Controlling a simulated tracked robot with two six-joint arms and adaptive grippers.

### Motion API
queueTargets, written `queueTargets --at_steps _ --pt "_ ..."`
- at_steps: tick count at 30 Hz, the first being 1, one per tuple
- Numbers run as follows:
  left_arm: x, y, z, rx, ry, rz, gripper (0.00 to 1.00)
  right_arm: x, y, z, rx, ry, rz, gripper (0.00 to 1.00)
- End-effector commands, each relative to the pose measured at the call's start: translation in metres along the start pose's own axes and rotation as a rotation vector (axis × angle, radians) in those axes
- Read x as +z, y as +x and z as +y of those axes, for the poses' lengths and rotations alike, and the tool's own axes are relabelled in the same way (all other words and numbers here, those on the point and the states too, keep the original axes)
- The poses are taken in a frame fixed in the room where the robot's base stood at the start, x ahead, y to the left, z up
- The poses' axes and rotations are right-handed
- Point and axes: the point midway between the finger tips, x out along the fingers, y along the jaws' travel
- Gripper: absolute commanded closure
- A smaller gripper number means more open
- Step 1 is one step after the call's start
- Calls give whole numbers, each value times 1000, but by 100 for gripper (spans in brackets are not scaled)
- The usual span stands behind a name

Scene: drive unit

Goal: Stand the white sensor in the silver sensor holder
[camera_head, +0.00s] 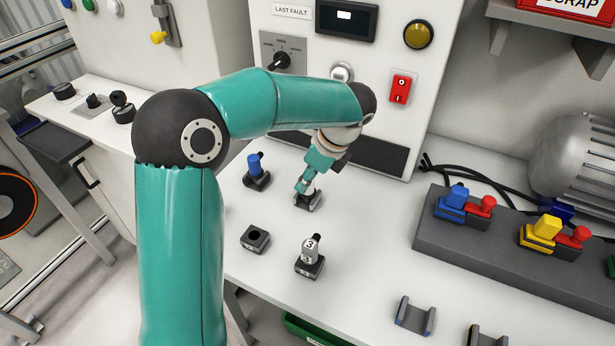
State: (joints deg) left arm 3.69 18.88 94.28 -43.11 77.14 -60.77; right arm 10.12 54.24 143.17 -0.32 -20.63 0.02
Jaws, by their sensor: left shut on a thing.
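My left gripper (304,183) reaches down over the white worktable and is shut on a small white piece, which looks like the white sensor (309,191). The fingers hide most of it. Directly below is a small grey block, which looks like the silver sensor holder (308,203). The sensor's lower end meets or overlaps the holder in this view; I cannot tell whether it is seated or just above. My right gripper is not in view.
A blue piece (255,165) stands in a dark holder close by on the left. An empty dark holder (255,239) and a grey-white piece marked 3 (310,249) in its holder are nearer. A grey rack (480,255) with coloured connectors lies right. Black cables lie behind.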

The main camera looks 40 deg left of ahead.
Motion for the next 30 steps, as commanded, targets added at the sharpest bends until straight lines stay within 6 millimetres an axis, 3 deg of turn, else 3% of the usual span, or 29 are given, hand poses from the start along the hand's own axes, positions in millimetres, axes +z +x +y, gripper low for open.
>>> queueTargets --at_steps 2,3,8,20,25,30 --pt "0 0 0 0 0 0 100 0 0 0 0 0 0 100" --pt "0 0 0 0 0 0 67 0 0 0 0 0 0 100" --pt "0 0 0 0 0 0 41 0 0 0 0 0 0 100" --pt "0 -5 0 -1 1 0 41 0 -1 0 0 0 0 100" --pt "-1 -26 -1 -3 1 1 41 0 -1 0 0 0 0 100" --pt "-1 -60 -1 -5 0 2 41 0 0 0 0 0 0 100"
